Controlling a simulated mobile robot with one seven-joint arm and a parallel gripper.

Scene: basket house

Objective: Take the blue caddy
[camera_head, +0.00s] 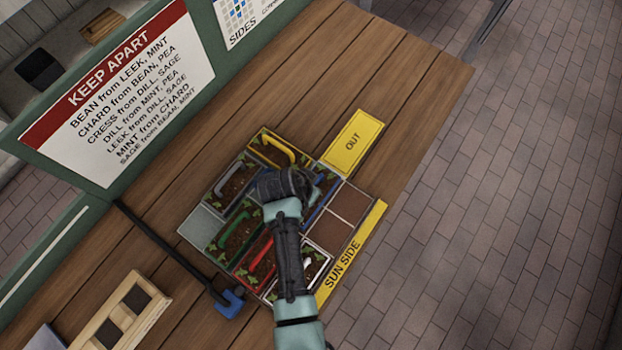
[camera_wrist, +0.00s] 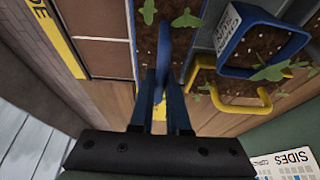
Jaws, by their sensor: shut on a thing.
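The blue caddy (camera_head: 324,184) is a planter with dark soil and green leaves, among the other caddies. In the head view my gripper (camera_head: 287,184) covers part of it. In the wrist view its upright blue handle (camera_wrist: 163,60) stands edge-on between my fingertips (camera_wrist: 163,92). My gripper is shut on this handle. Soil and leaves show beside the handle. I cannot tell whether the caddy is clear of the surface below. A yellow label marked OUT (camera_head: 353,143) lies on the table just beyond the caddies.
Yellow-handled (camera_head: 269,146), green-handled (camera_head: 232,226), red-handled (camera_head: 255,254) and white-handled (camera_head: 318,262) caddies stand close around. Another blue-framed part with a label (camera_wrist: 265,45) shows at right in the wrist view. Brown cells (camera_head: 348,203) are empty. The wooden table (camera_head: 390,85) is clear beyond OUT.

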